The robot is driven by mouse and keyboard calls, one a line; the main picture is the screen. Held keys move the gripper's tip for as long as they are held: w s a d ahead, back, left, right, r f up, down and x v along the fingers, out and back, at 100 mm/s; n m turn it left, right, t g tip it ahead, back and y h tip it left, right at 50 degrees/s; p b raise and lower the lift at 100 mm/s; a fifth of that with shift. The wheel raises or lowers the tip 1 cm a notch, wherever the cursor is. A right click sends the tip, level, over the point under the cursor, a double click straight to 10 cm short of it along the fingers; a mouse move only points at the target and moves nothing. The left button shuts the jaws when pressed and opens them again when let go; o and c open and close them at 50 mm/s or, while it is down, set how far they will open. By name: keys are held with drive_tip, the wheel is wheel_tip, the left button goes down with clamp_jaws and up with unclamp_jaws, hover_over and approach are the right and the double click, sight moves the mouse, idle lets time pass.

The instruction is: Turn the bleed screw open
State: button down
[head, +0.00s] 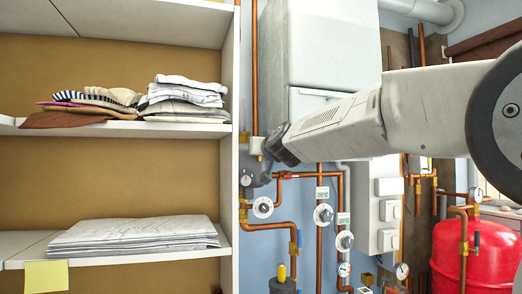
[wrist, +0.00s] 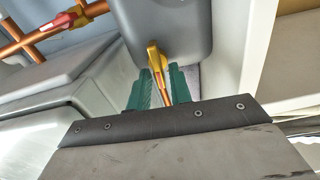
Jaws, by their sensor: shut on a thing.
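In the wrist view, the green fingers of my gripper (wrist: 160,88) are closed around a slim brass-coloured piece, which I take to be the bleed screw (wrist: 156,58). Its yellow upper end shows beyond the fingertips, against a grey rounded body (wrist: 185,28). The part between the fingers is partly hidden, so I cannot tell how far it is turned. In the head view, my gripper (head: 256,174) is at the copper pipework beside the shelf's right edge. The screw cannot be made out there behind the dark gripper.
Copper pipes (head: 319,240) with round dials run right of my gripper. A shelf unit (head: 228,160) with folded cloths stands close on the left. A white boiler (head: 332,45) hangs above, and a red tank (head: 488,255) stands lower right. A red-handled valve (wrist: 62,22) shows in the wrist view.

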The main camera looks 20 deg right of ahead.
drive_tip(key=shift+d+f+m, duration=0.2)
drive_tip(key=shift+f+m, duration=0.05)
drive_tip(key=shift+m, duration=2.6)
drive_tip(key=shift+d+f+m, duration=0.2)
drive_tip(key=shift+d+m, duration=0.05)
drive_tip(key=shift+m, duration=2.65)
drive_tip(key=shift+d+f+m, duration=0.2)
drive_tip(key=shift+f+m, duration=0.05)
drive_tip(key=shift+m, duration=2.6)
drive_tip(key=c, duration=1.5)
unclamp_jaws()
drive_tip(key=s, duration=0.7)
drive_tip(key=shift+s, duration=0.4)
